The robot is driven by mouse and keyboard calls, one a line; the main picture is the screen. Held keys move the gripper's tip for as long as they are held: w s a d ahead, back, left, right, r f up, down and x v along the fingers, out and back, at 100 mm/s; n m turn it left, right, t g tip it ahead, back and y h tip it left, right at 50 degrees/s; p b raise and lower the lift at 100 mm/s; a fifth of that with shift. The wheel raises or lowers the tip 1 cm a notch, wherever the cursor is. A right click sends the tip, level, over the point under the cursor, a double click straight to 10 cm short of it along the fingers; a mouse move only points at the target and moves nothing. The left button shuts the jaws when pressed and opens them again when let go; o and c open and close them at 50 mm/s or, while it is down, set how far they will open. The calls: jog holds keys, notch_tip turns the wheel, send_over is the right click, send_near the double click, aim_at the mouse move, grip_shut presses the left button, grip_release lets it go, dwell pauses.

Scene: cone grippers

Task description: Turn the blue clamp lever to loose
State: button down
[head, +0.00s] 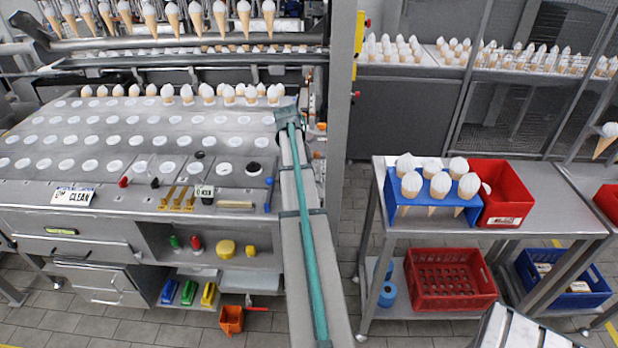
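A small blue lever (268,195) stands at the right end of the machine's front ledge, just left of the long grey beam with a teal strip. It looks roughly upright, with its lower end over the ledge's front edge. Its clamp and any loose or tight marking are too small to make out. I cannot make out my gripper in the head view, and nothing is seen touching the lever.
The grey beam with its teal strip (308,240) runs close to the lever's right. A steel table (545,205) stands right. Floor (190,325) shows in front.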

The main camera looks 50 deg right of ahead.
dwell(0.4)
jog(key=c, duration=1.2)
grip_release()
jog(key=shift+f+b, duration=0.1)
jog(key=shift+b, duration=0.3)
